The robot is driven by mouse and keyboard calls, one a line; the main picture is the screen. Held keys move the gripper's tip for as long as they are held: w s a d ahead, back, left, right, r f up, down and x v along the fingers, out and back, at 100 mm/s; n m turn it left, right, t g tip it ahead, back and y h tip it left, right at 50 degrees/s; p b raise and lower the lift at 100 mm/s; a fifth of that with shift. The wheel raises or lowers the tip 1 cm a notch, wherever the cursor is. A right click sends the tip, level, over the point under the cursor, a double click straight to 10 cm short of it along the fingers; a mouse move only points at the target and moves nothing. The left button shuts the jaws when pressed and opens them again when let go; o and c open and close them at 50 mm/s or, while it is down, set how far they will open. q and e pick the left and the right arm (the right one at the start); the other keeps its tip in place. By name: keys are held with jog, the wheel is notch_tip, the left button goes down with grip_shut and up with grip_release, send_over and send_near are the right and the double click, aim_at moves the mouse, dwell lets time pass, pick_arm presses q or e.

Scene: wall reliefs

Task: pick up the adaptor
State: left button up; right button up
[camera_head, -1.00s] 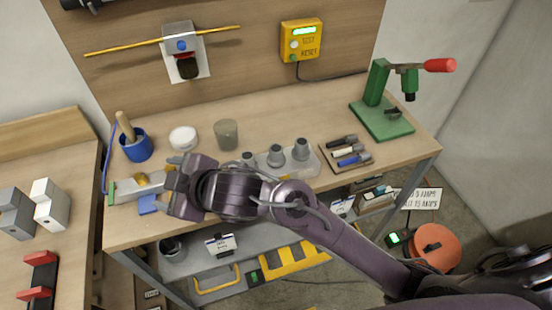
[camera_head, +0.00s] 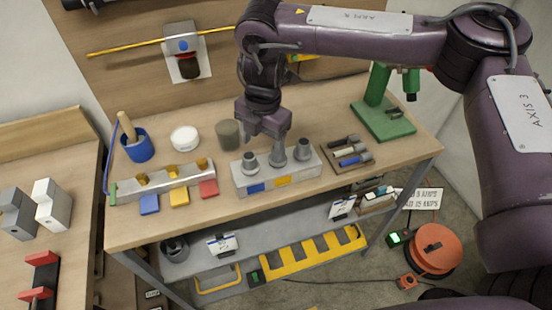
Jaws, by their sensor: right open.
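Three grey stepped pieces that look like adaptors stand upright in a pale metal block (camera_head: 240,184) on the workbench: a left one (camera_head: 250,162), a middle one (camera_head: 277,157) and a right one (camera_head: 302,150). Blue and yellow labels mark the block's front. My right gripper (camera_head: 266,138) points down over the block's back, close to the middle piece. It is open and holds nothing. I cannot tell whether a finger touches a piece. My left gripper is out of view.
A rail (camera_head: 125,192) with brass pieces lies left, with blue, yellow and red tags before it. A blue pot (camera_head: 139,150), white tin (camera_head: 185,139) and grey-brown cup (camera_head: 228,135) stand behind. A tool tray (camera_head: 335,163) and green press (camera_head: 382,120) are to the right.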

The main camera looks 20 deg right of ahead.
aim_at(283, 162)
jog(key=d, duration=0.1)
jog(key=d+r, duration=0.2)
jog(key=shift+w+m+h, duration=0.25)
jog(key=shift+m+h, duration=0.05)
jog(key=shift+m, duration=0.1)
jog(key=shift+d+f, duration=0.1)
jog(key=shift+f, duration=0.15)
jog(key=f, duration=0.2)
jog(key=f+p, duration=0.1)
jog(key=f, duration=0.1)
jog(key=f+p, duration=0.1)
jog(key=f, duration=0.1)
jog(key=shift+s+d+f, duration=0.1)
jog(key=shift+s+d, duration=0.1)
jog(key=shift+d, duration=0.2)
jog(key=shift+w+a+f, duration=0.1)
jog(key=shift+f, duration=0.35)
jog(key=c, duration=1.1)
jog(key=shift+o, duration=0.2)
jog(key=shift+r, duration=0.15)
